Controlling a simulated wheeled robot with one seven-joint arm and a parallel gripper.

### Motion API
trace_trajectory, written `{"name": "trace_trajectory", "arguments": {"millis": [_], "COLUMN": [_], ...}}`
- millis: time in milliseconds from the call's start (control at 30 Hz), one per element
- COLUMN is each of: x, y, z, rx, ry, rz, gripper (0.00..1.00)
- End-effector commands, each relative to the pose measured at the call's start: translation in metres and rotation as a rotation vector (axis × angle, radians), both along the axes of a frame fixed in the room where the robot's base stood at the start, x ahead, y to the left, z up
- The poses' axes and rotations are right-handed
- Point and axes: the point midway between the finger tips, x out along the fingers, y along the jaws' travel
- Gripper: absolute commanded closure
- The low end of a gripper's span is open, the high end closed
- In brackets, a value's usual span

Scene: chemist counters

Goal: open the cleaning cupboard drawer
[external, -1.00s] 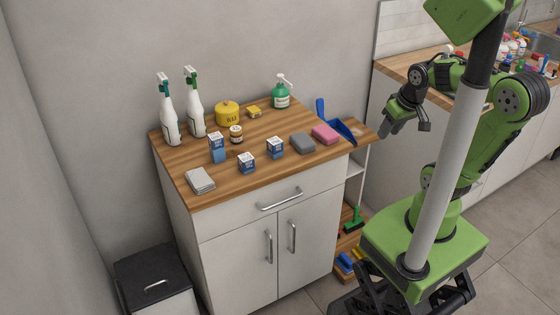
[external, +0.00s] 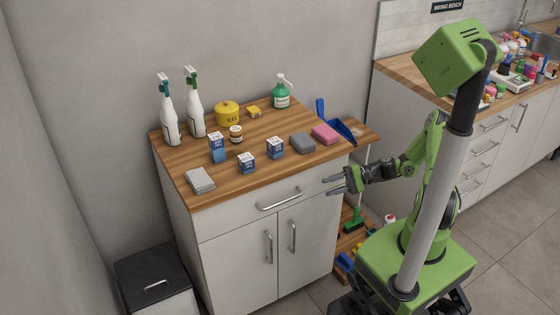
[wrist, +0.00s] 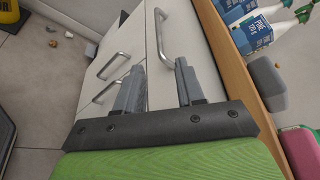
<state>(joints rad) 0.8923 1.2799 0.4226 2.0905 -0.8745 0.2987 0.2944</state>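The cleaning cupboard is white with a wooden top, and its drawer (external: 235,215) sits just under the top and is closed. The drawer's silver bar handle (external: 279,199) runs across its front; it also shows in the wrist view (wrist: 163,35), ahead of the fingers. My gripper (external: 328,186) is in front of the cupboard, to the right of the handle and apart from it. In the wrist view my gripper (wrist: 158,75) has its two grey fingers spread with nothing between them. Two door handles (external: 269,246) show below the drawer.
Bottles, boxes, sponges and cloths stand on the wooden top (external: 180,165). A black-lidded bin (external: 152,270) stands left of the cupboard.

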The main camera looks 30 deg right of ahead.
Motion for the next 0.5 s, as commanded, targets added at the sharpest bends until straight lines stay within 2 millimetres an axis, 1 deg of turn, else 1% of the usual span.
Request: {"name": "trace_trajectory", "arguments": {"millis": [133, 400, 500], "x": [0.007, 0.028, 0.035], "y": [0.029, 0.093, 0.114], "z": [-0.007, -0.023, -0.028], "rx": [0.000, -0.003, -0.004], "ry": [0.000, 0.001, 0.001], "rz": [0.011, 0.013, 0.011], "gripper": [0.62, 0.62, 0.62]}}
